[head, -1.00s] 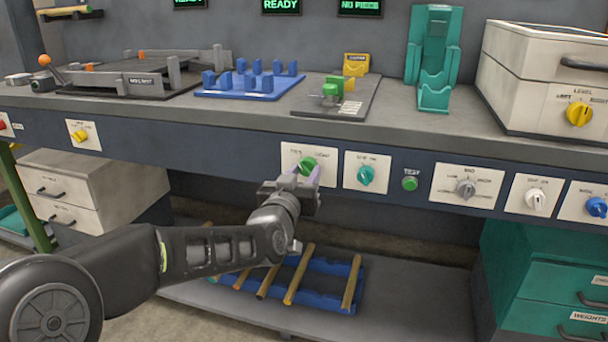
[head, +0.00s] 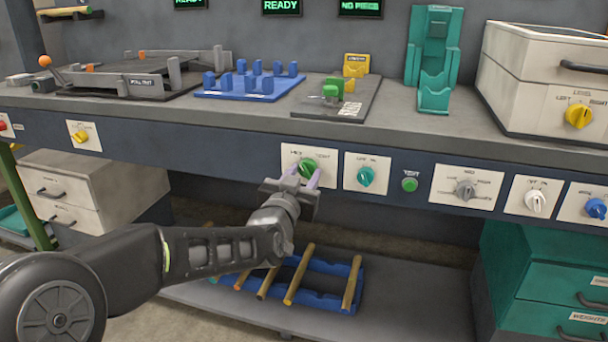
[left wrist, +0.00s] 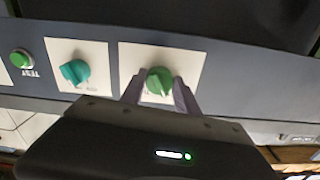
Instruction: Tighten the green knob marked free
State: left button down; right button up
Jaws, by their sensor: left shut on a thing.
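The green knob (head: 308,167) sits on a white plate (head: 292,154) on the dark front panel below the bench top. The plate's printed words are too small to read surely. My left gripper (head: 302,178) reaches up from below, one finger on each side of the knob, and is shut on it. In the left wrist view the green knob (left wrist: 159,80) sits between the fingertips of my left gripper (left wrist: 160,92), with its lower part behind the gripper body. My right gripper is not in view.
A teal knob (head: 366,176) on its own plate and a green TEST button (head: 410,184) are close on the right. Grey, white and blue knobs follow. Below, a blue rack (head: 325,299) with wooden rods lies on the shelf. A white box (head: 530,90) stands on the bench.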

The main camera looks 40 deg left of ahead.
pick_arm(q)
jog(key=m, duration=0.4)
jog(key=shift+a+p, duration=0.1)
jog(key=shift+p, duration=0.25)
jog(key=m, duration=0.7)
jog(key=shift+r+m+p, duration=0.1)
jog(key=shift+m+p, duration=0.25)
jog(key=shift+m, duration=1.85)
jog(key=c, duration=0.9)
grip_release()
jog(key=shift+s+r, duration=0.1)
